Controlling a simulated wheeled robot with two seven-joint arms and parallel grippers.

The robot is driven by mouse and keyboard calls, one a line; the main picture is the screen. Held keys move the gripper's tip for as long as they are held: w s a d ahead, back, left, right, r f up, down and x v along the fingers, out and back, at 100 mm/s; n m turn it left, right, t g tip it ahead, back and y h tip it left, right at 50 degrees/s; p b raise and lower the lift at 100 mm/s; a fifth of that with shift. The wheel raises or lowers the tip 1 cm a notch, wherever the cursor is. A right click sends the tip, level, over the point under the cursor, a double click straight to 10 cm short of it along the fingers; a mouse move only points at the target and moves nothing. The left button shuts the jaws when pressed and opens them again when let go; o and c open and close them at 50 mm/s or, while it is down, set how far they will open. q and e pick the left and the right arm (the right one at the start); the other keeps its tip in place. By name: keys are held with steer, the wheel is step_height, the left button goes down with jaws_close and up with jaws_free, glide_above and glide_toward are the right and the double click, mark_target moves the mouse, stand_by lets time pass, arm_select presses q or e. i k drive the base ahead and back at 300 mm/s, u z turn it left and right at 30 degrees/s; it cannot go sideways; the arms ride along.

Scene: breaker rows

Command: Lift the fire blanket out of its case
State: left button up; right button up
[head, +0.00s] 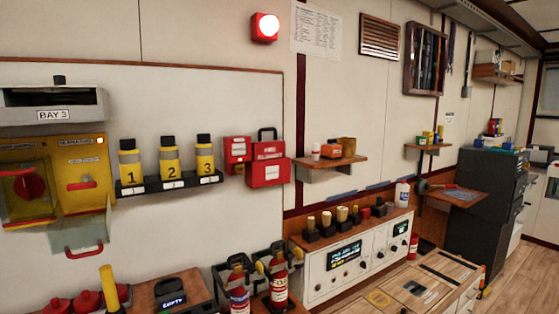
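A red case (269,173) with pale labels is fixed to the white wall panel, right of the numbered canisters. A black handle (267,131) stands up from its top. No blanket cloth can be made out; whatever is inside is hidden. A second, smaller red box (237,150) is mounted directly left of it. Neither of my grippers is in view.
Yellow canisters marked 1, 2 and 3 (171,163) stand in a black rack. Below the case are red fire extinguishers (279,285) in black holders. A wooden wall shelf (335,161) is to the right. A white console (350,262) stands lower right.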

mark_target(274, 149)
steer(key=k, duration=0.65)
steer(key=z, duration=0.6)
steer(key=i, duration=1.5)
steer(key=u, duration=0.3)
